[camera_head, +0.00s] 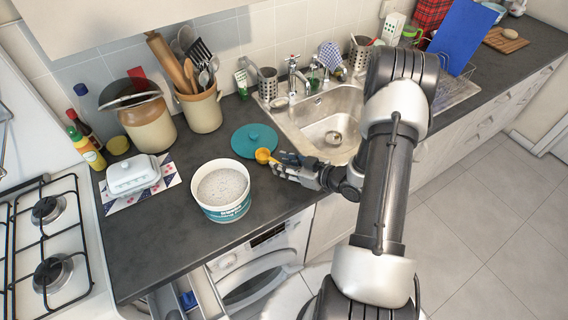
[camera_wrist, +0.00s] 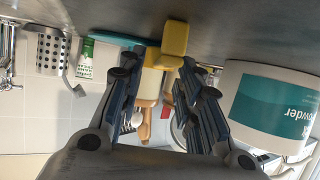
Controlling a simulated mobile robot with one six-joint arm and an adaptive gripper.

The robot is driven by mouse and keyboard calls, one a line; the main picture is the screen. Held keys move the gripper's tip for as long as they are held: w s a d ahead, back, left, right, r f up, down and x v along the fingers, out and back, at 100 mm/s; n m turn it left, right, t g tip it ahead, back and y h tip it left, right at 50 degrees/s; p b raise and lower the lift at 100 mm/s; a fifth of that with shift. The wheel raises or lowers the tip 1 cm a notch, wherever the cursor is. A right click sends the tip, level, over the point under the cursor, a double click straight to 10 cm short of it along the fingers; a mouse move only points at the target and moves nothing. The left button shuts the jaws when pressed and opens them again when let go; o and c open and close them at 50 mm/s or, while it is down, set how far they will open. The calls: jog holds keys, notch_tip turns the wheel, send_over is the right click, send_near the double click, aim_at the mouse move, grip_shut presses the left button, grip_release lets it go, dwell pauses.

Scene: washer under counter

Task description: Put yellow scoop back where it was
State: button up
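The yellow scoop (camera_head: 263,155) is at the counter beside the round teal lid (camera_head: 254,140), its handle pointing right toward my gripper. My gripper (camera_head: 279,164) is low over the counter near the front edge, its fingers apart. In the wrist view, which is upside down, the yellow scoop (camera_wrist: 174,40) shows at and just beyond the gap between my fingertips (camera_wrist: 163,62). I see no clear finger contact with it. The white powder tub (camera_head: 222,190) with a teal label stands left of my gripper; its side fills the right of the wrist view (camera_wrist: 268,105). Its open top shows pale powder.
The sink (camera_head: 335,125) lies behind and right of my gripper. A white butter dish (camera_head: 133,174), a utensil crock (camera_head: 200,108) and a lidded crock (camera_head: 148,124) stand at left. The washer door (camera_head: 258,285) is under the counter. Dark counter is clear in front of the butter dish.

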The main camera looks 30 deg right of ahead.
jog(key=shift+r, duration=0.3)
jog(key=r+p+v, duration=0.1)
jog(key=p+v, duration=0.2)
jog(key=v, duration=0.9)
jog(key=w+d+r+g+h, duration=0.1)
jog(key=w+r+h, duration=0.15)
jog(key=r, duration=0.25)
jog(key=w+d+r+m+g+h, duration=0.1)
jog(key=r+g+h, duration=0.15)
jog(key=r, duration=0.35)
jog(key=w+d+r+g+h, duration=0.1)
jog(key=w+r+h, duration=0.1)
jog(key=r+h, duration=0.25)
jog(key=s+a+r+m+g+y, duration=0.1)
jog(key=s+a+r, duration=0.4)
jog(key=s+a, duration=0.5)
jog(key=s+a+r+m+g+y, duration=0.2)
jog(key=s+a+r, duration=0.3)
jog(key=s+a, duration=0.5)
jog(key=shift+s+a+m+y, duration=0.25)
jog(key=shift+a+m+y, duration=0.25)
jog(key=shift+a, duration=0.65)
